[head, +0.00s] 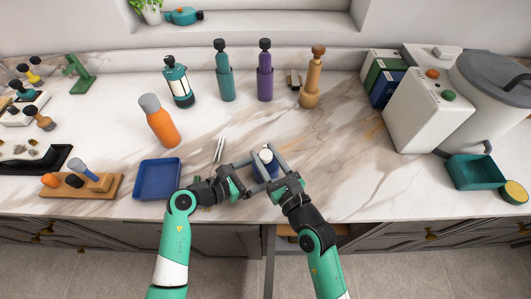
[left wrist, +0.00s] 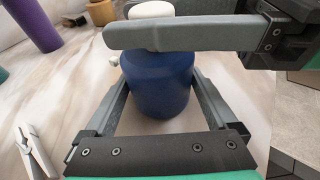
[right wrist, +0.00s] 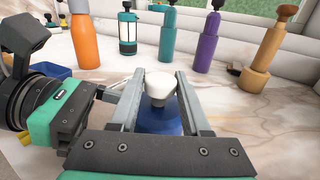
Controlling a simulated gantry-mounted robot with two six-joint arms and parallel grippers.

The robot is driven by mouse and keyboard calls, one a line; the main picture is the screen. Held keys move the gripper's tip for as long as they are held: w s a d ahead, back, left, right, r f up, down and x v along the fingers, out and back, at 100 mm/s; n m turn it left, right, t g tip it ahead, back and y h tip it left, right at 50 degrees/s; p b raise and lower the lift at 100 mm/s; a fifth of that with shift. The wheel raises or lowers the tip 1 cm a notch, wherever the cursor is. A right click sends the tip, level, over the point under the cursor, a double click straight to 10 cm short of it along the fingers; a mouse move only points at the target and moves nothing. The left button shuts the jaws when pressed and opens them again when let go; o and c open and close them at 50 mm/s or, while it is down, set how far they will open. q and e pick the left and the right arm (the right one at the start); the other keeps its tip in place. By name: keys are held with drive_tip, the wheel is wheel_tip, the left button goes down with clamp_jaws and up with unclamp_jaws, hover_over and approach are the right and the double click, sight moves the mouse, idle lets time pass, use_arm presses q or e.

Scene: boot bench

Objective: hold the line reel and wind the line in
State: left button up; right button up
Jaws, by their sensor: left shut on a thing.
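The line reel (head: 266,157) stands on the marble bench near its front edge, a blue round body with a white knob on top. In the left wrist view, the blue body (left wrist: 158,80) sits between the fingers of my left gripper (head: 260,174), which is shut on it. My right gripper (head: 266,153) is over the top of the reel. In the right wrist view, its fingers stand on either side of the white knob (right wrist: 161,86) and look open; contact is hard to judge. The line itself cannot be made out.
A blue tray (head: 157,178) and a wooden block with tools (head: 82,186) lie to the left. An orange bottle (head: 159,121) stands behind the tray. The bench right of the reel is clear up to the teal box (head: 476,173).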

drive_tip(key=o, duration=0.3)
drive_tip(key=shift+r, duration=0.1)
drive_tip(key=shift+o, duration=0.2)
drive_tip(key=v, duration=1.2)
